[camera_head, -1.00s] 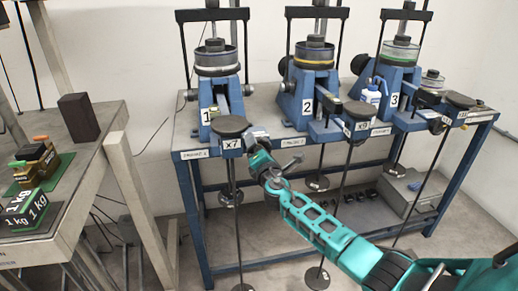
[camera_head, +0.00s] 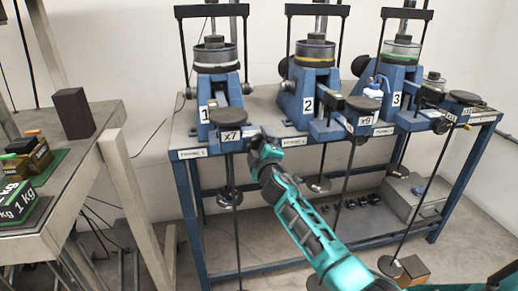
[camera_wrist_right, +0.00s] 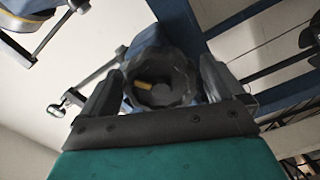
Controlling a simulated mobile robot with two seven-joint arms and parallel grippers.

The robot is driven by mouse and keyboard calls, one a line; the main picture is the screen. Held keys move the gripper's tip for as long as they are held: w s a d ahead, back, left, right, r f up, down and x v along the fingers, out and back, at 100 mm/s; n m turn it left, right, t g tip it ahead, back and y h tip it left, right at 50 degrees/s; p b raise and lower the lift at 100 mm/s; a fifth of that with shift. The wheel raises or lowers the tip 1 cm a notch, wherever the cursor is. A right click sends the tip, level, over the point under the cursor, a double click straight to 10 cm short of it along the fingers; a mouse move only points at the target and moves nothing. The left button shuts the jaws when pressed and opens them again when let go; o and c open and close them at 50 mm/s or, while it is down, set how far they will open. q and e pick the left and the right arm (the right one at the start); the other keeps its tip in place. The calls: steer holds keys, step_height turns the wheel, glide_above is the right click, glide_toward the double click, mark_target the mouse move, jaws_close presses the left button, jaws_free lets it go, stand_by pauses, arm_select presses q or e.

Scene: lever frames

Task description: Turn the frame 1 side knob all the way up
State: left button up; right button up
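Frame 1 (camera_head: 217,92) is the blue stand marked 1, at the left of the bench. Its x7 arm (camera_head: 231,133) sticks out toward me. My right gripper (camera_head: 257,142) is just right of this arm, at the bench's front edge. In the right wrist view, a dark scalloped round knob (camera_wrist_right: 160,78) with a yellow mark lies between the fingers of the right gripper (camera_wrist_right: 160,88). The fingers stand apart, one on each side of it; contact is not clear. The knob is hidden behind my gripper in the head view. My left gripper is out of view.
Frame 2 (camera_head: 308,96) and frame 3 (camera_head: 396,92) stand to the right on the same blue bench (camera_head: 187,154). Hanging rods with round plates come down in front. A table (camera_head: 84,150) with weights and a dark block (camera_head: 73,113) is at left.

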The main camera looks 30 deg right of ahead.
steer(key=shift+s+a, duration=0.15)
steer(key=shift+s, duration=0.15)
steer(key=p+v, duration=0.2)
steer(key=v, duration=0.3)
steer(key=shift+s, duration=0.25)
